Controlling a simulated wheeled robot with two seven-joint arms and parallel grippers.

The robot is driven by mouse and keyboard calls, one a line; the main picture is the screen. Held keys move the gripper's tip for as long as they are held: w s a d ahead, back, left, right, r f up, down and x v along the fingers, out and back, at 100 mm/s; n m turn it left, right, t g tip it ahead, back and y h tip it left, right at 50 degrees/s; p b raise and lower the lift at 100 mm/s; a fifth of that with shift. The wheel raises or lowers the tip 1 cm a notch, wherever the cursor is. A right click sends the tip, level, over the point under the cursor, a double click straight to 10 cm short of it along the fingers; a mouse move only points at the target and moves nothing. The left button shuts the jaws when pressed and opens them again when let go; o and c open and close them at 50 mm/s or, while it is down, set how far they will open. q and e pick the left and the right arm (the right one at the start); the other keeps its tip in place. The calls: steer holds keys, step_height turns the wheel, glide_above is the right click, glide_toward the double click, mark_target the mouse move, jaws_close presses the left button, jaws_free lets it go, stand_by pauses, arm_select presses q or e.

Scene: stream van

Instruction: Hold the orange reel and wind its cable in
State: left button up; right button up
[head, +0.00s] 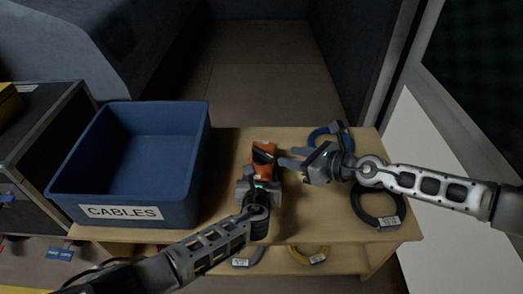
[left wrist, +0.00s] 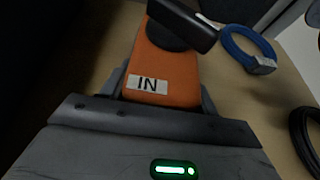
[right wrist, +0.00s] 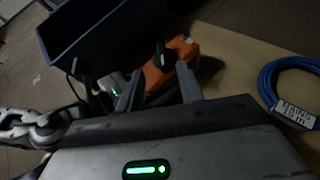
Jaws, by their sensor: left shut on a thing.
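The orange reel (head: 264,150) stands on the wooden table, right of the blue bin. It has a black crank on top and a white "IN" label, seen in the left wrist view (left wrist: 150,85). My left gripper (head: 260,179) is shut on the near end of the reel's orange body. My right gripper (head: 284,158) comes in from the right, its fingers pointing at the reel. In the right wrist view its fingers (right wrist: 158,85) are apart, with the reel (right wrist: 172,65) and a dark part of its crank just beyond the tips. The reel's cable cannot be made out clearly.
A blue bin (head: 188,212) labelled "CABLES" takes up the table's left side. A blue cable coil (head: 322,135) and a black one (head: 359,207) lie at the right. Grey (head: 248,260) and yellow (head: 312,257) coils lie on the lower shelf. A dark case (head: 50,135) stands far left.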

mark_target(262, 151)
steer(key=x, duration=1.1)
steer(key=shift+w+f, duration=0.1)
steer(key=shift+f, duration=0.1)
jaws_close()
